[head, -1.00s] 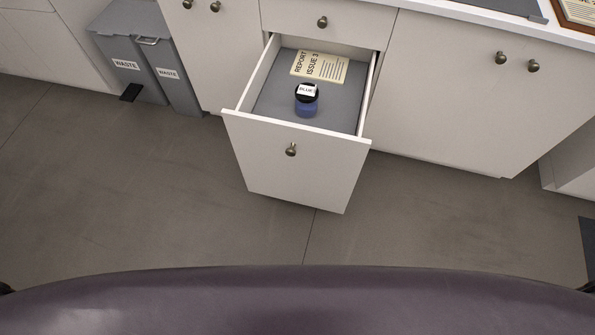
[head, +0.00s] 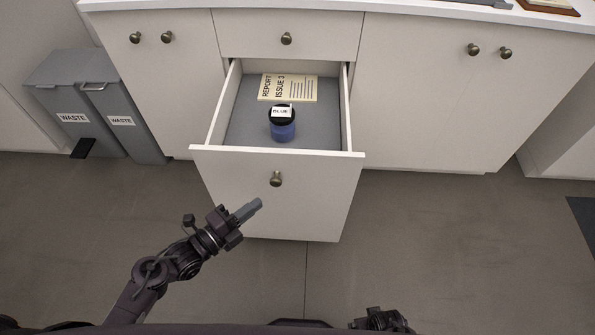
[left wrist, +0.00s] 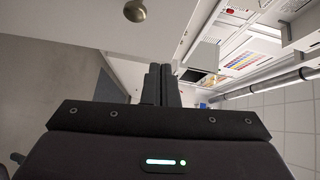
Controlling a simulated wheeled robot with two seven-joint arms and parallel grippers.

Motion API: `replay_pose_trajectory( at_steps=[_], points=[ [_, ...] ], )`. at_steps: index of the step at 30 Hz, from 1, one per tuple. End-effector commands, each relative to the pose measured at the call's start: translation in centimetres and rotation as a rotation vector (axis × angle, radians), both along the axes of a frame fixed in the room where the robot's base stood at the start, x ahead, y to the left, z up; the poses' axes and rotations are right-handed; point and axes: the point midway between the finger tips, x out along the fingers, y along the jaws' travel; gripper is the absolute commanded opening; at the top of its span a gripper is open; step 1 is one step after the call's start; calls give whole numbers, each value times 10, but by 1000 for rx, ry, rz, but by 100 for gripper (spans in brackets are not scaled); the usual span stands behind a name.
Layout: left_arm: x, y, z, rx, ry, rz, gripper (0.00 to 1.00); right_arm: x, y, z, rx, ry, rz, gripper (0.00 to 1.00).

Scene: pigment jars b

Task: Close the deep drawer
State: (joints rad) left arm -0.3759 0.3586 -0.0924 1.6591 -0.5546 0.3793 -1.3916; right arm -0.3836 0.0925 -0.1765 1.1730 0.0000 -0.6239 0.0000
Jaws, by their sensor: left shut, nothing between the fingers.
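The deep drawer (head: 230,185) is pulled well out of the white cabinet, below a shallow shut drawer. Its round metal knob (head: 276,179) is on the front panel and also shows at the top of the left wrist view (left wrist: 135,11). Inside the drawer are a blue jar (head: 283,128) with a black lid and a booklet (head: 288,88) marked REPORT ISSUE 3. My left gripper (head: 256,205) is shut and empty, in front of the drawer panel, just below and left of the knob; I cannot tell whether it touches. Part of my right arm shows at the bottom edge; its fingers are not visible.
Two grey waste bins (head: 90,100) stand on the floor at the left. The shallow drawer (head: 320,35) and the cabinet doors (head: 430,100) beside it are shut. The floor (head: 440,240) in front and to the right is clear.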

Motion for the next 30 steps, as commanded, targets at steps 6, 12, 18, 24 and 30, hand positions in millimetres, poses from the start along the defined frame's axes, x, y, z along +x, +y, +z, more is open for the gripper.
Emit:
replay_pose_trajectory(
  at_steps=[6,12,18,24,30],
  points=[
    [3,-14,24,30,-118,-49,0,6,1,1,0,-3,-1,93],
    [27,-38,25,26,-116,-45,0,5,1,1,1,-2,-1,93],
    [59,-69,25,26,-114,-45,0,5,1,1,1,-2,-1,93],
    [89,-80,24,31,-114,-45,0,6,1,1,1,-3,-1,93],
    [106,-79,23,31,-112,-45,0,8,2,2,1,-6,0,93]
  ],
)
